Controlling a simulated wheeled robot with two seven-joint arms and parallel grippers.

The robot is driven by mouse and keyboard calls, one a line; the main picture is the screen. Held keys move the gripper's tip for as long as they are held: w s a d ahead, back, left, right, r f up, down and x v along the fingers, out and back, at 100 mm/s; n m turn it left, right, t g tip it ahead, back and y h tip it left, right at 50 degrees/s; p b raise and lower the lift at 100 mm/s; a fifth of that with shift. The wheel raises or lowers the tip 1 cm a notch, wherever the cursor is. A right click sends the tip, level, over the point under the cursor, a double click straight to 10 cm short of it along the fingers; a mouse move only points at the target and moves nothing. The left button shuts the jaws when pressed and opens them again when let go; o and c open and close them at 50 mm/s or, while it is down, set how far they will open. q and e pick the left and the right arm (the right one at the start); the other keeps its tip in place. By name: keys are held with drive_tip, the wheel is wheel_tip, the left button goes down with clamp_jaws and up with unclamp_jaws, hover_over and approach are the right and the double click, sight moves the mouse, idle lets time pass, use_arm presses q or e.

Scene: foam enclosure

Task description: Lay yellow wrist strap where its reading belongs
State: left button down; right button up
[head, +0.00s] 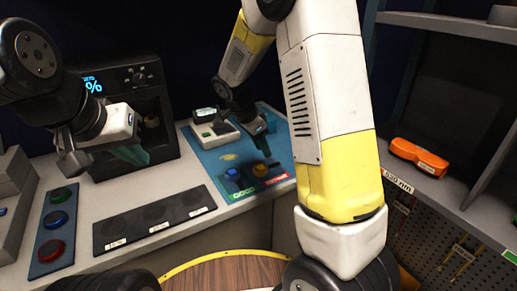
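A yellow-orange round piece (260,170), likely the yellow wrist strap, is on the blue mat (210,160), beside a blue round piece (234,180). Green and red labels lie in front of them. My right gripper (265,157) points down with its fingertips just above or at the yellow piece; whether it grips it is too small to tell. A white tester with a small display (213,131) stands at the back of the mat. My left gripper (100,160) is in front of the black machine (155,110) at the left; its fingers are partly unclear.
A black strip with round recesses and labels (150,222) lies along the front bench. A blue panel (54,230) with green, blue and red buttons is left of it. An orange device (419,157) sits on the right shelf. A round wooden top (225,274) is below.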

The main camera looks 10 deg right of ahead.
drive_tip(key=s+r+n+t+y, duration=0.2)
drive_tip(key=s+r+n, duration=0.5)
drive_tip(key=s, duration=0.4)
drive_tip(key=s+r+n+t+y, duration=0.2)
drive_tip(key=s+r+n+y, duration=0.2)
drive_tip(key=s+r+n, duration=0.3)
drive_tip(key=s+r, duration=0.2)
drive_tip(key=s, duration=0.3)
drive_tip(key=shift+s+r+n+t, duration=0.25)
drive_tip(key=shift+r+n+t, duration=0.05)
